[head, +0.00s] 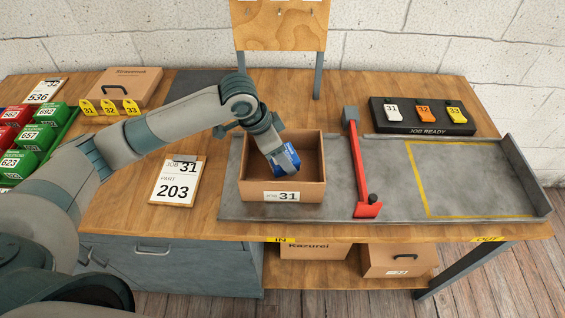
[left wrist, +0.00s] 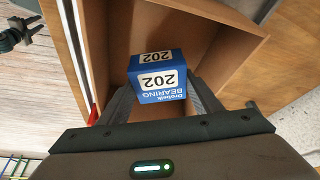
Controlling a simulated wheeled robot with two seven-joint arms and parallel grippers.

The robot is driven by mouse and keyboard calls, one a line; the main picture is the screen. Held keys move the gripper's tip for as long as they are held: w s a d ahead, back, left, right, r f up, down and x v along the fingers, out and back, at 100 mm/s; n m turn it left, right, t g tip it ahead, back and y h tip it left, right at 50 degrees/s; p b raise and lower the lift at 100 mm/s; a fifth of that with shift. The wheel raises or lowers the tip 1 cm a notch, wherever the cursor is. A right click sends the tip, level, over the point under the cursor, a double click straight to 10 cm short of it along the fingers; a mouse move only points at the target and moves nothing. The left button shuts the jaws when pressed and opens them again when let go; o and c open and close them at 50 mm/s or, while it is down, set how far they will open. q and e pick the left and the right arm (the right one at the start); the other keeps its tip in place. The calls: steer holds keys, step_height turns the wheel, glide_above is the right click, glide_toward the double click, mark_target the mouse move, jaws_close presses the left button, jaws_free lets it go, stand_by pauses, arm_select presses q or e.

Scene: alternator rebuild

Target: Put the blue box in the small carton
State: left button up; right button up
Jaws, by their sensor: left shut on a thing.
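The blue box (head: 287,157) has white panels; in the left wrist view the box (left wrist: 158,80) reads 202 and BEARING. My left gripper (head: 279,158) reaches down from the left and is shut on it, one finger on each side. The small open carton (head: 281,191), labelled 31, stands on the grey tray. In the head view the box is within the carton's opening, tilted. The carton's walls (left wrist: 230,65) surround it in the left wrist view. I cannot tell whether the box touches the carton's floor. My right gripper is not in the head view.
A red barrier (head: 357,160) stands right of the carton. Beyond it, the yellow-outlined tray area (head: 470,180) is empty. A card (head: 177,182) left of the carton reads JOB 31, PART 203. A black tag stand (head: 421,129) is at the back right.

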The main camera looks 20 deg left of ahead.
arm_select(q)
steer(key=shift+f+p, duration=0.45)
steer(key=shift+f, duration=1.4)
steer(key=shift+f, duration=0.1)
steer(key=o, duration=1.1)
steer(key=shift+a+r, duration=0.1)
steer(key=shift+r, duration=0.25)
steer(key=b+v, duration=0.2)
steer(key=v, duration=0.9)
steer(key=shift+r, duration=0.2)
